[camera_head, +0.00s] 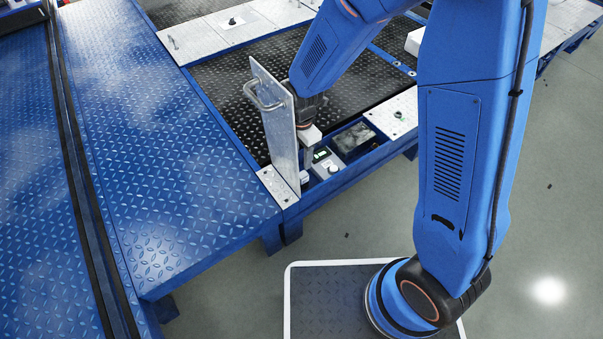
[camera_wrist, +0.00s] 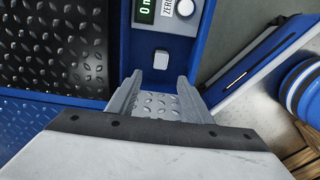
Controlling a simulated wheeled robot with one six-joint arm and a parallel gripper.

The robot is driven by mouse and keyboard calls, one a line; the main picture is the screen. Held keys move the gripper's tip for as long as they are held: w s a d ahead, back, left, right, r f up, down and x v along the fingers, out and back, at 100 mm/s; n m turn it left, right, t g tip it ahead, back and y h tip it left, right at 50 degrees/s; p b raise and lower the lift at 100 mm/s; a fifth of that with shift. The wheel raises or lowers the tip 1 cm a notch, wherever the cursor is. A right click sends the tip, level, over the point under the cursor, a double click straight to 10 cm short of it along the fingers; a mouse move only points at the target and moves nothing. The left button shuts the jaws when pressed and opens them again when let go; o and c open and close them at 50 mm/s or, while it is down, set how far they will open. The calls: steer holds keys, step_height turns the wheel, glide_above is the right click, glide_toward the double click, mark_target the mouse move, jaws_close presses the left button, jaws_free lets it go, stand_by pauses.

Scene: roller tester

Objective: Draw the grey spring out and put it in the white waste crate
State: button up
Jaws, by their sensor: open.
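My gripper (camera_head: 307,160) points down beside an upright metal cover plate (camera_head: 277,118) with a bar handle, over an open bay in the blue tester. In the wrist view, the two grey fingers of my gripper (camera_wrist: 159,84) are apart, with only patterned metal plate (camera_wrist: 155,103) showing between them. I cannot make out the grey spring in either view; the upright plate and my gripper hide part of the bay. I cannot identify the white waste crate. A white object (camera_head: 414,42) stands partly behind my arm at the back, too little shown to name.
A control box (camera_head: 328,164) with a green display and a knob sits in the bay; its display (camera_wrist: 146,10) is just beyond my fingers. A small grey block (camera_wrist: 160,60) is close by. A dark box (camera_head: 355,138) lies right of it. The blue deck (camera_head: 170,160) is clear.

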mark_target(301, 175)
step_height(301, 175, down, 13)
steer(key=shift+r, duration=0.2)
stand_by(0.4)
steer(key=shift+c, duration=0.6)
jaws_close()
steer(key=c, duration=0.6)
jaws_free()
steer(key=shift+c, duration=0.2)
jaws_close()
steer(key=shift+r, duration=0.7)
steer(key=shift+r, duration=1.8)
